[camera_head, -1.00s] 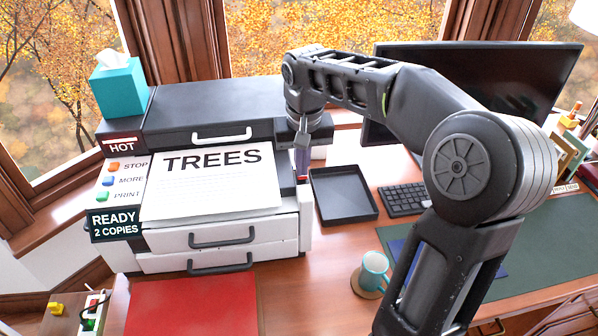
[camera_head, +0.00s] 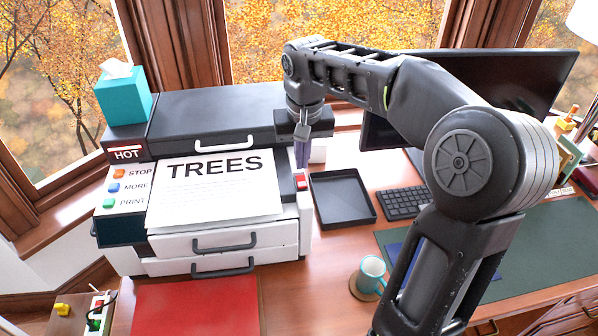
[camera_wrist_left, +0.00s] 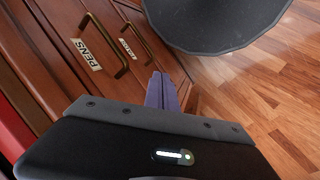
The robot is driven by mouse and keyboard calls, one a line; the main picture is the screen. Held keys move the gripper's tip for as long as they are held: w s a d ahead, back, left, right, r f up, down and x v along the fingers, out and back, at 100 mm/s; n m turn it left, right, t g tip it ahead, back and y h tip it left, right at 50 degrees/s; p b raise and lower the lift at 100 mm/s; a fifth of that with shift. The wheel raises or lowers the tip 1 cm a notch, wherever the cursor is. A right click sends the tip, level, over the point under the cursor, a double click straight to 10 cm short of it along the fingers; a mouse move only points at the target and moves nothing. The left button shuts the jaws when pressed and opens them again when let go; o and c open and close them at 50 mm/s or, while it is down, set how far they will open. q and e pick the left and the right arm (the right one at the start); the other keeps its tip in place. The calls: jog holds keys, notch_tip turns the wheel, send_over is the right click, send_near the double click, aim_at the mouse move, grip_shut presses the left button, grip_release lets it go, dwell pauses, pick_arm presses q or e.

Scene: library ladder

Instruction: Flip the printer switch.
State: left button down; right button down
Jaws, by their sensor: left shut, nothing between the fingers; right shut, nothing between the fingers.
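The printer (camera_head: 255,108) stands on the desk at left, with a sheet reading TREES (camera_head: 215,190) lying on it. A small red switch (camera_head: 301,182) is at its right front edge. The printer's front display panel (camera_head: 118,230) is dark and shows no text. My right gripper (camera_head: 302,164) is shut and empty, pointing down just behind and above the switch, apart from it as far as I can tell. My left gripper (camera_wrist_left: 160,92) shows only in the left wrist view, shut and empty beside the wooden drawers.
A black tray (camera_head: 342,198), a keyboard (camera_head: 403,201) and a blue mug (camera_head: 371,273) are right of the printer. A teal tissue box (camera_head: 124,97) stands on its left part. A power strip (camera_head: 97,315) is at lower left. Drawers (camera_wrist_left: 85,55) fill the left wrist view's left.

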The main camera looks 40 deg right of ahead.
jog(key=shift+r+p, duration=0.65)
jog(key=shift+r, duration=0.5)
